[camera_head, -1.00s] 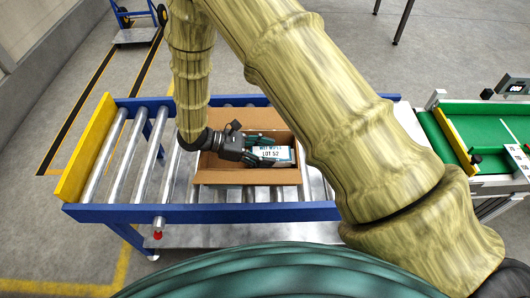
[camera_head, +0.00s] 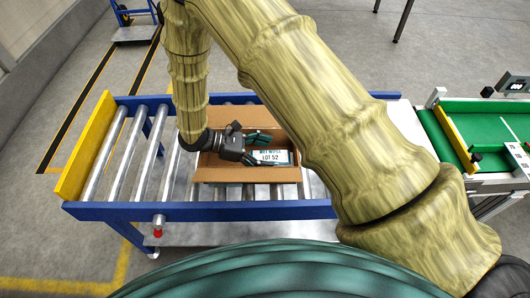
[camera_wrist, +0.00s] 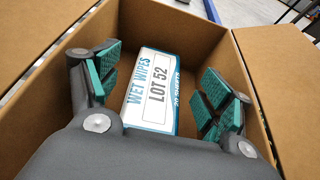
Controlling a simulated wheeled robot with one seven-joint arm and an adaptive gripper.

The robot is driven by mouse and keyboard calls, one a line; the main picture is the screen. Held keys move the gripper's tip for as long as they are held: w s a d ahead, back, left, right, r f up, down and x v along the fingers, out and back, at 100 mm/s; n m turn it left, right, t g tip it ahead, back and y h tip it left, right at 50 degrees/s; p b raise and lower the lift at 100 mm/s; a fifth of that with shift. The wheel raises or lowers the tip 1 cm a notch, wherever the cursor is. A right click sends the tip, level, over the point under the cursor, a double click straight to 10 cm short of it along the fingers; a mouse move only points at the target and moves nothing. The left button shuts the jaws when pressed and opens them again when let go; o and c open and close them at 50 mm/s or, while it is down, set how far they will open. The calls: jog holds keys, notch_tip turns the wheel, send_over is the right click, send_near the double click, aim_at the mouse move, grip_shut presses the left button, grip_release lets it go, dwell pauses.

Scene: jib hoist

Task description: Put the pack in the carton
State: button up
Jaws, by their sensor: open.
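The pack (camera_head: 272,157) is a white and teal block marked WET WIPES LOT 52. It lies inside the open brown carton (camera_head: 230,175), which stands on the roller conveyor. In the wrist view the pack (camera_wrist: 152,92) lies label up between my fingers, with a gap on both sides. The carton walls (camera_wrist: 185,20) surround it. My gripper (camera_head: 258,148) is open and reaches into the carton from the left; its teal finger pads (camera_wrist: 160,90) stand apart from the pack. The underside of the pack is hidden.
The roller conveyor (camera_head: 120,160) has blue rails and a yellow end stop (camera_head: 85,150) at left. A green belt (camera_head: 490,125) with a yellow guide bar stands at right. A blue cart (camera_head: 132,30) is at the back left. Bare rollers lie left of the carton.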

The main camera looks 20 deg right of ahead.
jog(key=shift+r, duration=0.5)
jog(key=shift+a+r, duration=0.25)
jog(key=v, duration=1.1)
jog(key=shift+a+p, duration=0.2)
jog(key=shift+p, duration=0.25)
